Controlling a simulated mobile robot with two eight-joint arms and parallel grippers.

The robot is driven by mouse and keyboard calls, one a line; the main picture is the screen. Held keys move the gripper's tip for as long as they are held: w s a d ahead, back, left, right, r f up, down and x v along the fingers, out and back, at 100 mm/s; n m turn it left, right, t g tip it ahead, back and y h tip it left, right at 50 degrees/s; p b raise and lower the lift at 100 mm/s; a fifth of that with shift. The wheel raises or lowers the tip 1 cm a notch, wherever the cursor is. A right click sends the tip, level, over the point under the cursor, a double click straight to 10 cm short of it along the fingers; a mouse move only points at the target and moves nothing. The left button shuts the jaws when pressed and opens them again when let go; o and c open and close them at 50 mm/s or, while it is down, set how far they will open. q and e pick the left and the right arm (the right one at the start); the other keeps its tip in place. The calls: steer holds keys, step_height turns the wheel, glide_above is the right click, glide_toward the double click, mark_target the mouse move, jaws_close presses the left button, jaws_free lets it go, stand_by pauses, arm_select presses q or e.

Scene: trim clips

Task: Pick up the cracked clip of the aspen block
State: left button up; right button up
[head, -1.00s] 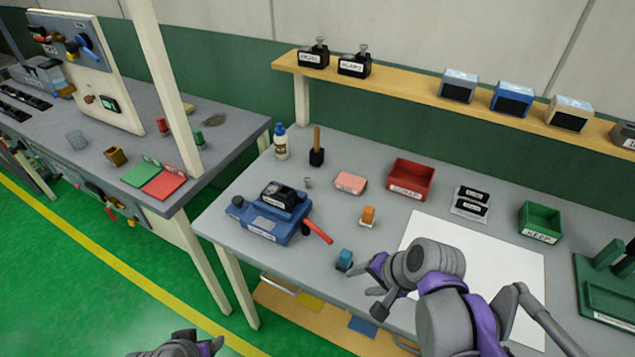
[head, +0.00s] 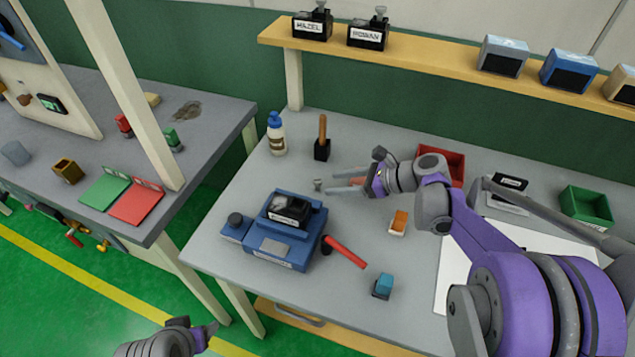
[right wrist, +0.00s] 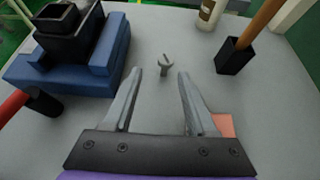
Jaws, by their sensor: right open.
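A small grey Y-shaped clip (head: 317,184) stands on the grey table, right of the blue fixture; it also shows in the right wrist view (right wrist: 165,66). I cannot make out a crack. A black block (head: 289,210) sits in the blue fixture (head: 270,238); its label is unreadable, so I cannot tell if it is the aspen one. My right gripper (head: 338,186) is open and empty, its fingers pointing at the clip; in the right wrist view the clip is just beyond and between the fingertips (right wrist: 169,75). My left gripper (head: 208,332) is low at the bottom edge, its opening unclear.
A red-handled tool (head: 345,252) lies beside the fixture. A wooden-handled tool in a black holder (head: 322,150) and a bottle (head: 277,135) stand behind the clip. An orange piece (head: 399,222), a teal piece (head: 383,286) and a red bin (head: 455,165) are to the right.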

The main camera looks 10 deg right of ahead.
mark_target(318, 185)
steer(key=x, duration=0.5)
steer(key=shift+w+d+f, duration=0.1)
steer(key=shift+w+f, duration=0.25)
steer(key=shift+w, duration=0.1)
jaws_close()
